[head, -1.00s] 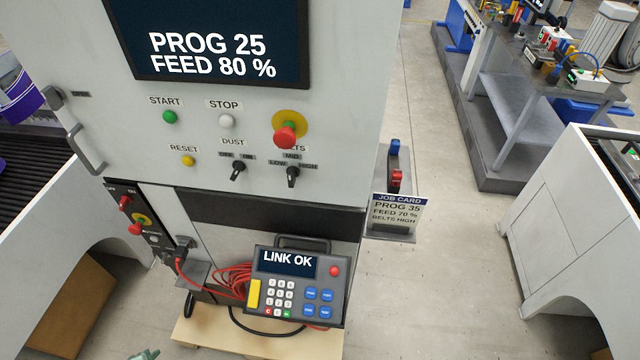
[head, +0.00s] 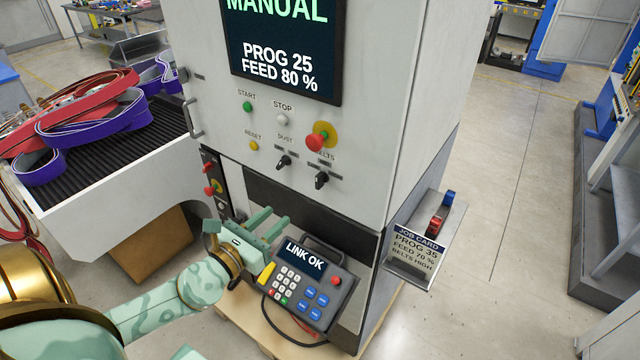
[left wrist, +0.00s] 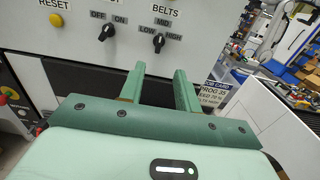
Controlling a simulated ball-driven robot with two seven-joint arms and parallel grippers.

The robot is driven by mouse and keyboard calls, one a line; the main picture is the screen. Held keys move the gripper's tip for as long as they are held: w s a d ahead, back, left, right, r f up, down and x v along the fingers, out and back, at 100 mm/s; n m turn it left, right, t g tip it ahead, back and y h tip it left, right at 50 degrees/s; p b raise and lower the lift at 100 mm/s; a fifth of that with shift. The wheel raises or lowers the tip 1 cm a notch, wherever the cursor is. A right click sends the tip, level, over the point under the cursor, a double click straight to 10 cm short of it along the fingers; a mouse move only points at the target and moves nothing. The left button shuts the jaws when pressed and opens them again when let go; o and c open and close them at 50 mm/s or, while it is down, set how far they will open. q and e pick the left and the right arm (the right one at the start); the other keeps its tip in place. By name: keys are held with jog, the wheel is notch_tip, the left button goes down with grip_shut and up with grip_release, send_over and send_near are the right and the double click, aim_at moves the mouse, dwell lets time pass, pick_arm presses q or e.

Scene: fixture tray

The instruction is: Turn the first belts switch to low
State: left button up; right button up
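The belts switch (head: 321,180) is a black rotary knob on the grey machine panel, at the lower right of the controls. It also shows in the left wrist view (left wrist: 158,43), under the label BELTS with LOW at left, MID on top and HIGH at right. Its handle stands roughly upright there; I cannot tell its exact setting. My left gripper (head: 268,223) is below and left of the switch, apart from the panel. In the left wrist view its two green fingers (left wrist: 159,80) are apart with nothing between them, and the knob appears above the gap. My right gripper is not in view.
The dust switch (head: 284,162) is just left of the belts switch, and a red stop button (head: 315,142) is above it. A keypad pendant (head: 305,285) sits below, close to my left gripper. A job card (head: 417,250) is at the right.

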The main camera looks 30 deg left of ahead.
pick_arm(q)
jog(key=p, duration=0.2)
send_near(317, 180)
jog(key=w, duration=0.9)
jog(key=shift+w+d, duration=0.3)
jog(key=shift+d, duration=0.1)
grip_shut()
